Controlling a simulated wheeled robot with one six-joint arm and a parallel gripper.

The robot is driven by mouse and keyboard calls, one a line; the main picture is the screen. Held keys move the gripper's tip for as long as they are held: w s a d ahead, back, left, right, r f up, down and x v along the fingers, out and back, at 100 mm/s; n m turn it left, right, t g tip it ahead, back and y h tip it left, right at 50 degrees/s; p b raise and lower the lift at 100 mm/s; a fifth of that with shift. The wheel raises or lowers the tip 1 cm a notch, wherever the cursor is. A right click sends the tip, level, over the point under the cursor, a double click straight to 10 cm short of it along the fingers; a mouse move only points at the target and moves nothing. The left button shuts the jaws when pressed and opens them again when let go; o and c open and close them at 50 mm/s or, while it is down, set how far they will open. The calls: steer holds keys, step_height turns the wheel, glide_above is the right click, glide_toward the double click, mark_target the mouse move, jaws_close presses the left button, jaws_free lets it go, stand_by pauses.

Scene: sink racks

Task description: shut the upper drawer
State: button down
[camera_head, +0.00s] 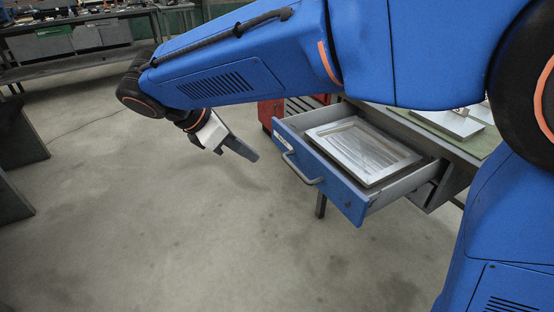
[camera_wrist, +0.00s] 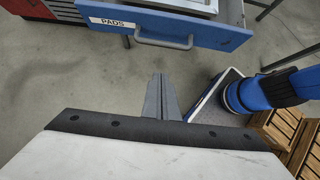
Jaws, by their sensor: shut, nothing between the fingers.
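The upper drawer (camera_head: 318,172) has a blue front and a grey bar handle (camera_head: 301,170). It stands pulled out from the workbench, with a light framed tray (camera_head: 362,150) inside. In the wrist view the drawer front (camera_wrist: 205,32) crosses the top, with a "PADS" label and its handle (camera_wrist: 163,42). My gripper (camera_head: 241,149) is shut and empty, in front of the drawer and left of the handle. In the wrist view its fingers (camera_wrist: 162,92) point toward the drawer front, below the handle and apart from it.
The green-topped workbench (camera_head: 440,133) stands at the right, partly hidden by my arm. A red cabinet (camera_head: 268,112) is behind the drawer. In the wrist view wooden crates (camera_wrist: 283,128) lie at lower right. The concrete floor before the drawer is clear. Another bench (camera_head: 75,62) stands far left.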

steer(key=w+d+r+x, duration=0.1)
steer(key=x, duration=1.2)
steer(key=shift+d+r, duration=0.3)
steer(key=shift+r, duration=0.05)
steer(key=w+d, duration=0.6)
steer(key=d, duration=0.2)
steer(key=w+d, duration=0.6)
steer(key=d, duration=0.3)
steer(key=w+d, duration=0.6)
steer(key=d, duration=0.3)
steer(key=shift+d, duration=0.2)
steer(key=shift+d, duration=0.1)
